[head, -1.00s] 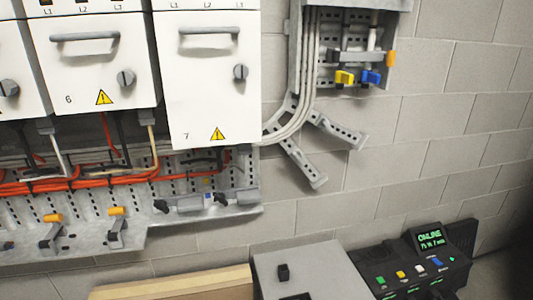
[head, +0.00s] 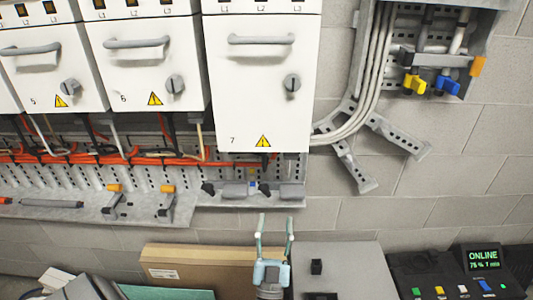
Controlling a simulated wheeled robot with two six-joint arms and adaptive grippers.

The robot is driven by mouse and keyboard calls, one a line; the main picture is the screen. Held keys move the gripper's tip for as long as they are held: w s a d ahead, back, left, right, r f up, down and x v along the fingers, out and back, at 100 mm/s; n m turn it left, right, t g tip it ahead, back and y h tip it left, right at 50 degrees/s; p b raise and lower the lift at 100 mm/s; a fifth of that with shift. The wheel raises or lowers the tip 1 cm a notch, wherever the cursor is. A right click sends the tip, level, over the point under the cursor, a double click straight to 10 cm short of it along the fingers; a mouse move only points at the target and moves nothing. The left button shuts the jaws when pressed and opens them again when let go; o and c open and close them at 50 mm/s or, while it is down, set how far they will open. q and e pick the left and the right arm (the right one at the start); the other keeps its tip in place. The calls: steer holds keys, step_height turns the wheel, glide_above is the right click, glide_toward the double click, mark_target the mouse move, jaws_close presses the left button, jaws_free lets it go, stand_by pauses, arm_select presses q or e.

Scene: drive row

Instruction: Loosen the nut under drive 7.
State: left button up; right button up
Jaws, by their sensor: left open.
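Drive 7 (head: 262,85) is the white box at the right end of the drive row, with a grey handle, a dark knob and a yellow warning label. Under it, grey cylindrical fittings with dark ends (head: 237,190) sit on the perforated metal tray (head: 250,203). I cannot make out a nut among them at this size. My left gripper (head: 276,222) points up from the bottom, its two thin fingers apart and empty. In the picture its tips are just below the tray edge under drive 7. My right gripper is not in view.
Drive 6 (head: 148,75) hangs left of drive 7, with orange cables (head: 100,158) beneath. A cardboard box (head: 195,262), a grey box (head: 345,265) and a black console reading ONLINE (head: 470,275) stand below. A metal bracket (head: 350,165) projects at right.

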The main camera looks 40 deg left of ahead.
arm_select(q)
step_height(320, 180, up, 5)
steer(key=s+a+n+g+y, duration=0.2)
steer(key=n+y, duration=0.1)
steer(key=y, duration=0.2)
steer(key=p, duration=0.3)
glide_toward(264, 154)
steer(key=x, duration=0.2)
steer(key=p+x, duration=0.1)
steer(key=x, duration=0.6)
steer(key=shift+w+a+f, duration=0.1)
steer(key=shift+w+a, duration=0.1)
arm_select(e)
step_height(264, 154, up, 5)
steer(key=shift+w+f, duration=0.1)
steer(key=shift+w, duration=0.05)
arm_select(q)
jaws_close()
